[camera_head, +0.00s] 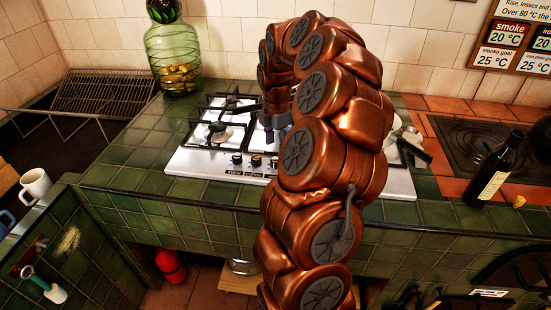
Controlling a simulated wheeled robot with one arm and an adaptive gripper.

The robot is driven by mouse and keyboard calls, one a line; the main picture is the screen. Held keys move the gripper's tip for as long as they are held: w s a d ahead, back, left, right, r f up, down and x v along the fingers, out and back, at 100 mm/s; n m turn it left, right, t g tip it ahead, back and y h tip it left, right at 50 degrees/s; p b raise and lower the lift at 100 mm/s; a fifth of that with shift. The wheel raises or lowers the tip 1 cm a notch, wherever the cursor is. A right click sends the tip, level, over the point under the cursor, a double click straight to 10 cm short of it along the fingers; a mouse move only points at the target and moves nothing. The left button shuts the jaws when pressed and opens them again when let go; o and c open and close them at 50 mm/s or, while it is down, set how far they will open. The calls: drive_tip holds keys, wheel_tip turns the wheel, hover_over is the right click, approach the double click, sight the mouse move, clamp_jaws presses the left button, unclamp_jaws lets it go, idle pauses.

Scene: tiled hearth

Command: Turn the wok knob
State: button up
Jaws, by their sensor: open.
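The white gas hob (190,163) is set in the green tiled counter, with black pan supports and burners on top. A few dark control knobs (255,161) stand in a row along its front edge. Which of them is the wok knob I cannot tell, and the right part of the hob front is hidden behind my copper-coloured arm. My gripper (275,132) hangs over the hob, behind and above the knobs, partly covered by the arm. It is open, and I see nothing in it. It looks apart from the knobs.
A green glass jar (173,58) stands at the back left beside a wire rack (104,93). A dark bottle (494,171) stands at the right near a small cork (519,201). A white mug (35,185) is at the left. The counter left of the hob is clear.

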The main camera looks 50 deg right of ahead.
sight(276, 159)
wheel_tip(276, 159, down, 6)
drive_tip(key=shift+r+p, duration=0.1)
drive_tip(key=shift+p, duration=0.35)
drive_tip(key=shift+c, duration=0.5)
drive_tip(key=c, duration=1)
drive_tip(key=shift+a, duration=0.2)
clamp_jaws()
drive_tip(key=shift+d, duration=0.1)
